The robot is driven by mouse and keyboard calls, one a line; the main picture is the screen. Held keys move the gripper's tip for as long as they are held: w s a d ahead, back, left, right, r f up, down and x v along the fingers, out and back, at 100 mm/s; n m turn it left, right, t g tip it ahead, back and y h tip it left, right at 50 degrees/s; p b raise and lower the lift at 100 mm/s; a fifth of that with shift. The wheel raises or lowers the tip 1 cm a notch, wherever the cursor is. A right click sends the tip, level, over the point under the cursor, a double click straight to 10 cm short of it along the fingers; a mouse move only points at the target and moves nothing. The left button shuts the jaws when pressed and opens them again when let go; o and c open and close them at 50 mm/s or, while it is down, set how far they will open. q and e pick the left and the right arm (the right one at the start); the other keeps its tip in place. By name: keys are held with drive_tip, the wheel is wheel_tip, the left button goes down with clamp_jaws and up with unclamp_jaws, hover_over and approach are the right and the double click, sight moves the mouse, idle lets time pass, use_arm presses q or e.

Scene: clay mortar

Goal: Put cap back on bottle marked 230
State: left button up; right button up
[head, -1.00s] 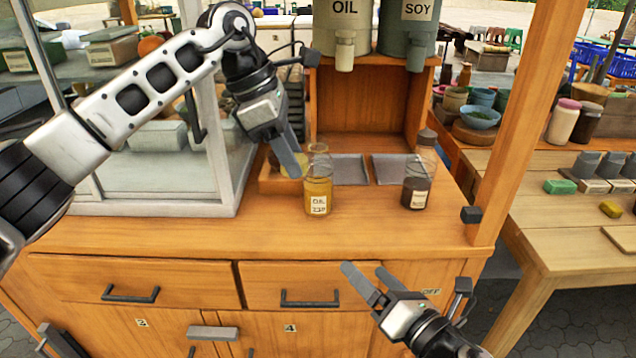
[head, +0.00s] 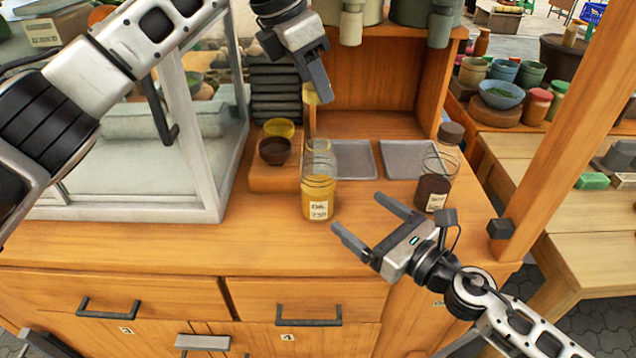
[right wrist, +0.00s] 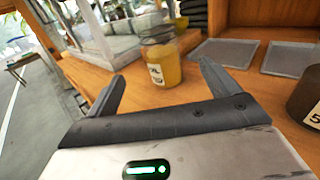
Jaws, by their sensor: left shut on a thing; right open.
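The oil bottle (head: 319,192) is clear glass with yellow liquid and a white label that seems to read 230. It stands upright and uncapped on the wooden counter. My left gripper (head: 318,97) is above it, shut on a small yellow cap (head: 310,94) that is partly hidden by the fingers. The cap is apart from the bottle's mouth. My right gripper (head: 356,213) is open and empty, just right of and in front of the bottle. In the right wrist view the bottle (right wrist: 162,64) stands beyond and between the open fingers.
A dark soy bottle (head: 434,183) with a dark cap stands to the right. Two grey trays (head: 352,160) lie behind. Small bowls (head: 275,150) sit on a wooden block at left. A glass case (head: 210,190) bounds the left; a wooden post (head: 550,130) stands right.

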sight(320, 182)
use_arm(q)
drive_tip(key=shift+w, duration=0.1)
use_arm(e)
drive_tip(key=x, duration=1.2)
drive_tip(key=shift+w, duration=0.15)
drive_tip(key=shift+c, duration=0.2)
drive_tip(key=c, duration=1.4)
use_arm(q)
drive_tip(key=shift+d+f, duration=0.1)
drive_tip(key=shift+f, duration=2.4)
drive_tip(key=shift+f, duration=0.9)
drive_tip(key=shift+f, duration=0.55)
